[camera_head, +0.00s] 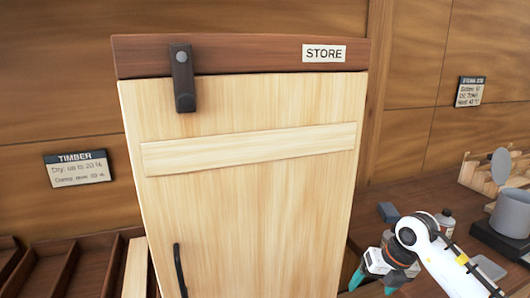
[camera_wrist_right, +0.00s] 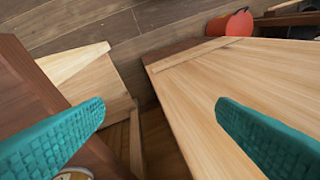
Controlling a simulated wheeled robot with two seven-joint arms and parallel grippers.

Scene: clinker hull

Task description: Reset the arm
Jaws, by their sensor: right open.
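My right gripper (camera_head: 373,283) is at the bottom of the head view, right of the pale wooden store door (camera_head: 235,210). Its teal fingers are spread with nothing between them, as the right wrist view (camera_wrist_right: 161,105) also shows. The door has a black handle (camera_head: 179,270) at lower left. A dark latch (camera_head: 182,78) hangs from the brown top rail (camera_head: 240,54) over the door's upper left edge. My left gripper is not in view.
A brown bench (camera_head: 420,200) at right holds a dark block (camera_head: 388,212), a small can (camera_head: 446,221) and a grey pot (camera_head: 511,212). Dark trays (camera_head: 65,270) stand at lower left. Pale wooden panels (camera_wrist_right: 240,75) flank the fingers in the wrist view; a red-orange object (camera_wrist_right: 230,24) lies beyond.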

